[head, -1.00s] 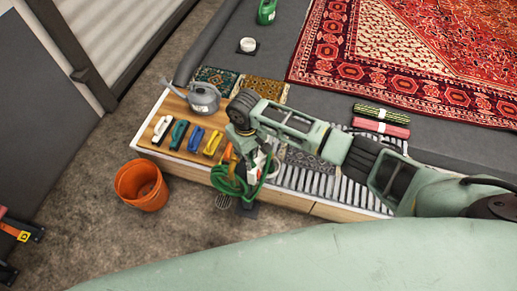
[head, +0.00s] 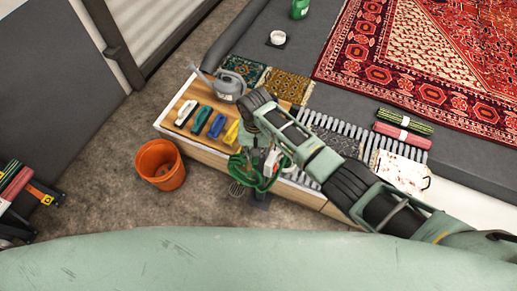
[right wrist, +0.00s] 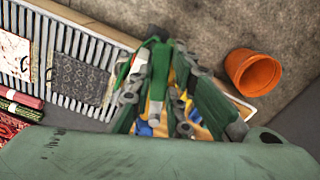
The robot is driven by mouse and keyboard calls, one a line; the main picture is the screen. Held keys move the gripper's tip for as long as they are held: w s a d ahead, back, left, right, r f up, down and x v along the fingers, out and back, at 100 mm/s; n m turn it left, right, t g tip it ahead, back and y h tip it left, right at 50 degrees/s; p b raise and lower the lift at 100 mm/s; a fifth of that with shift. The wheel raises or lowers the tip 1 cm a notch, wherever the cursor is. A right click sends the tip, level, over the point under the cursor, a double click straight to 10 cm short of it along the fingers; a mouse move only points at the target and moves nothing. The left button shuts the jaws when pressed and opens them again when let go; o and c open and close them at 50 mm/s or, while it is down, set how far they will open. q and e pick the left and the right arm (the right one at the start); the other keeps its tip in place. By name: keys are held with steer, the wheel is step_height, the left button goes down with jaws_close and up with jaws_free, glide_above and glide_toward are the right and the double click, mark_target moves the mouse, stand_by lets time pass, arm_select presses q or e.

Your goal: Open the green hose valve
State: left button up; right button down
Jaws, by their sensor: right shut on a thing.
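My right arm reaches in from the right in the head view, and my right gripper (head: 252,155) points down at the front edge of the bench. A green hose (head: 262,184) hangs in loops there, close below the gripper. In the right wrist view, my right gripper (right wrist: 168,105) is shut on a green part (right wrist: 158,82) between its fingers, which looks like the hose valve's handle. The valve body is mostly hidden by the gripper, so I cannot tell how far the handle is turned. My left gripper is not in view.
The bench top (head: 170,125) holds several coloured brushes (head: 215,125) and a grey watering can (head: 230,84). An orange bucket (head: 160,165) stands on the floor to the left; it also shows in the right wrist view (right wrist: 252,72). A red rug (head: 420,60) lies beyond.

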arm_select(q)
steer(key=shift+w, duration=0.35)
arm_select(e)
steer(key=shift+w, duration=0.1)
steer(key=c, duration=1.6)
jaws_free()
steer(key=shift+c, duration=0.2)
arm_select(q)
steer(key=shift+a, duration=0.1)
arm_select(e)
steer(key=shift+r, duration=0.15)
step_height(320, 180, up, 12)
